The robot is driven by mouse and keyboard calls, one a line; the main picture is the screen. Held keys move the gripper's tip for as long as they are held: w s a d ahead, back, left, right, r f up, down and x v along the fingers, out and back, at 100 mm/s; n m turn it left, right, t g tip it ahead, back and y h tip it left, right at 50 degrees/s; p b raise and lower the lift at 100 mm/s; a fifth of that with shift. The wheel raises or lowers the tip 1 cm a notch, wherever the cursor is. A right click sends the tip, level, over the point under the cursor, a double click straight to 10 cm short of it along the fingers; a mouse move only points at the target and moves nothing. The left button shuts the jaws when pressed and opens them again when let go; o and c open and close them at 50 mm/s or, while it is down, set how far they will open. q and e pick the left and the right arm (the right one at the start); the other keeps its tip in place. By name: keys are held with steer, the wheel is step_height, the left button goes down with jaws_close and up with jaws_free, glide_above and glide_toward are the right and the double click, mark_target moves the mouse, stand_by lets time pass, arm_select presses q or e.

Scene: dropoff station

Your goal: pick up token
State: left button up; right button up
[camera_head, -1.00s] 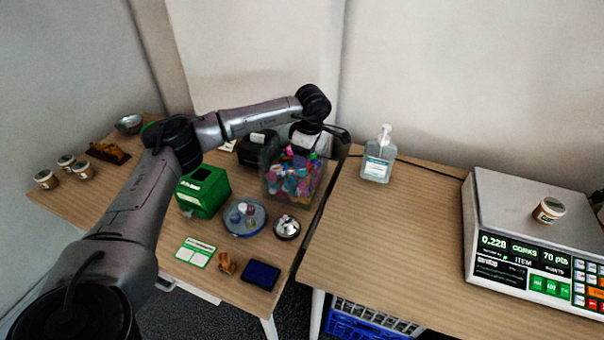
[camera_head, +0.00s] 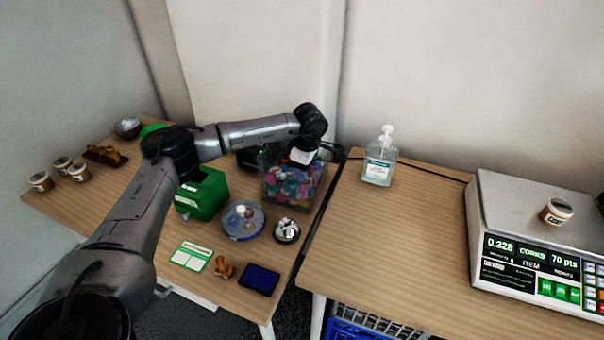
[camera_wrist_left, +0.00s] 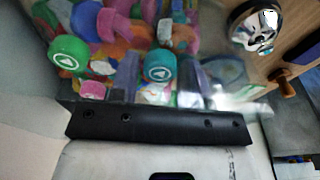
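A clear bin (camera_head: 318,190) full of many-coloured tokens stands at the back right of the left table. My left gripper is over this bin; its fingertips are hidden in the head view. In the left wrist view the two fingers of my left gripper (camera_wrist_left: 160,80) are apart, pointing at the tokens. A teal token (camera_wrist_left: 158,66) with a white arrow mark shows between them, apparently not clamped. A green token (camera_wrist_left: 68,58) with the same mark lies to the left. A pink token (camera_wrist_left: 93,90) is near the lower left. My right gripper is not in view.
A green box (camera_head: 203,192), a blue-rimmed round dish (camera_head: 243,221) and a small metal bowl (camera_head: 287,230) stand near the bin. A stamp (camera_head: 223,268) and ink pad (camera_head: 259,279) lie in front. A sanitizer bottle (camera_head: 380,160) and scale (camera_head: 540,240) occupy the right table.

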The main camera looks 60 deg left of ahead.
arm_select(q)
steer(key=c, duration=0.6)
steer(key=shift+r, duration=0.1)
step_height(320, 180, up, 10)
steer(key=p, duration=0.4)
steer(key=shift+d, duration=0.1)
